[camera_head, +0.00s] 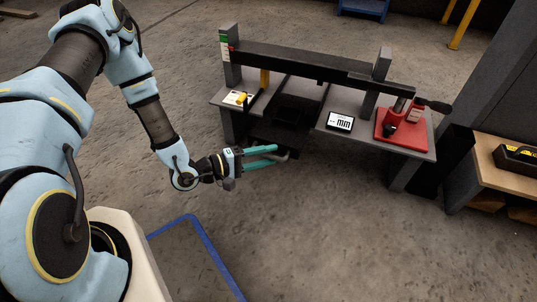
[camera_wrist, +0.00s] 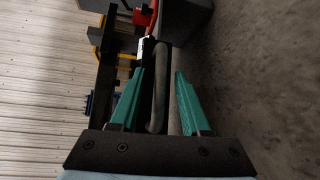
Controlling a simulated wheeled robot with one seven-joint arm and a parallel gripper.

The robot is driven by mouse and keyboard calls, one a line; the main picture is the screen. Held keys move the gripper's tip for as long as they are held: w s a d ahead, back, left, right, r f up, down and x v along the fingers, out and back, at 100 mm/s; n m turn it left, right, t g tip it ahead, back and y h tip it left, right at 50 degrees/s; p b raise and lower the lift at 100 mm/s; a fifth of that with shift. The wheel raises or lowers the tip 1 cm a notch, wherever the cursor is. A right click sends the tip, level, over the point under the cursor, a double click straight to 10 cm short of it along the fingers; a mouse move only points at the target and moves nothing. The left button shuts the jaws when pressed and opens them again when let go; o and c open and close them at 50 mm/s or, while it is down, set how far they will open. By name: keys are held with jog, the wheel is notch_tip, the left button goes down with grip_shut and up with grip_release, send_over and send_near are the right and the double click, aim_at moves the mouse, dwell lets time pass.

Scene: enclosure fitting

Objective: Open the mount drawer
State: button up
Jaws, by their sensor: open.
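The mount drawer (camera_head: 277,134) is a dark unit low in the gap of the grey bench; how far it stands out is too dark to tell. Its grey bar handle (camera_head: 292,155) sticks out at the front, partly hidden by my fingers. My gripper (camera_head: 276,154) has two teal fingers, open, reaching from the left to the handle. In the wrist view, the handle (camera_wrist: 160,88) shows between the spread fingers of my gripper (camera_wrist: 160,74). It lies nearer the left finger, and I cannot tell whether they touch.
A dark beam (camera_head: 310,63) spans the bench on posts. A red press (camera_head: 402,125) and a small labelled display (camera_head: 340,121) stand on the right bench top (camera_head: 350,137). A wooden shelf (camera_head: 487,160) stands at far right.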

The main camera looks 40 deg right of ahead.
jog(key=p+v, duration=0.2)
jog(key=v, duration=0.8)
jog(key=shift+p, duration=0.3)
jog(key=shift+a, duration=0.1)
